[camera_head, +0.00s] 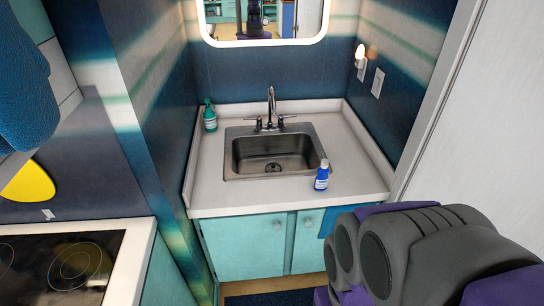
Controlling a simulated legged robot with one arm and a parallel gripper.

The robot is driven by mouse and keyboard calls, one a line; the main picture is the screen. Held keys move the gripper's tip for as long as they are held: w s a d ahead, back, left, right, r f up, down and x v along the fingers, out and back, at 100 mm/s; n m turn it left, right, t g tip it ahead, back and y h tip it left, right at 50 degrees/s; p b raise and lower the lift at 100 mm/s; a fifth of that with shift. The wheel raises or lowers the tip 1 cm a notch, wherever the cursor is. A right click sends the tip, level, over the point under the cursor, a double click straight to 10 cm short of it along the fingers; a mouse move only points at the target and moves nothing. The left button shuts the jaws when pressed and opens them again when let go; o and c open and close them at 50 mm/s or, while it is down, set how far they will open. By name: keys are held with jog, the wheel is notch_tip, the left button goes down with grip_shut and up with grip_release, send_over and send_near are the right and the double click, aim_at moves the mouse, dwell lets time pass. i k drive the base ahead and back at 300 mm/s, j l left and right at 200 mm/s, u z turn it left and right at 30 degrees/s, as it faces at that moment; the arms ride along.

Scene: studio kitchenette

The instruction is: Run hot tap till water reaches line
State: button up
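The sink (273,153) is a steel basin set in a light countertop, with a dark drain. Its chrome faucet (271,104) has a tall curved spout and a lever on each side, the left lever (258,124) and the right lever (283,121). No hot or cold marking is legible. I see no stream from the spout, no standing water and no fill line in the basin. Grey and purple parts of my arm fill the lower right, well apart from the faucet. I cannot make out my gripper or its fingertips.
A green bottle (210,117) stands left of the sink. A blue bottle with a white cap (321,176) stands at the sink's front right corner. Teal cabinets (243,248) are below. A cooktop (62,266) is at lower left. The counter's right side is clear.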

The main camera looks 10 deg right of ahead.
aim_at(258, 119)
jog(key=i+j, duration=0.2)
jog(key=i, duration=0.2)
jog(key=i+j, duration=0.25)
jog(key=i, duration=0.2)
jog(key=i+j, duration=0.2)
jog(key=i, duration=0.2)
